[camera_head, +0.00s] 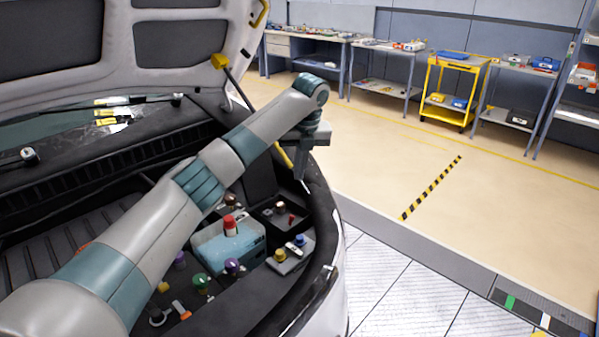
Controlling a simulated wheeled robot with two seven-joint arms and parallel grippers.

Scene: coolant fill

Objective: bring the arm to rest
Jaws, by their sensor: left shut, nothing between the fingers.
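My left arm reaches in from the lower left across the open engine bay. Its gripper (301,172) points down at the bay's right rim. The fingers are shut and hold nothing. My right gripper is not in view. Below the arm is a teal tank (232,250) with a red cap (229,224) seated on top. The arm hides part of the bay behind it.
Several coloured caps, one yellow (280,255), sit around the tank. Workbenches (380,45) and a yellow cart (448,85) stand far back.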

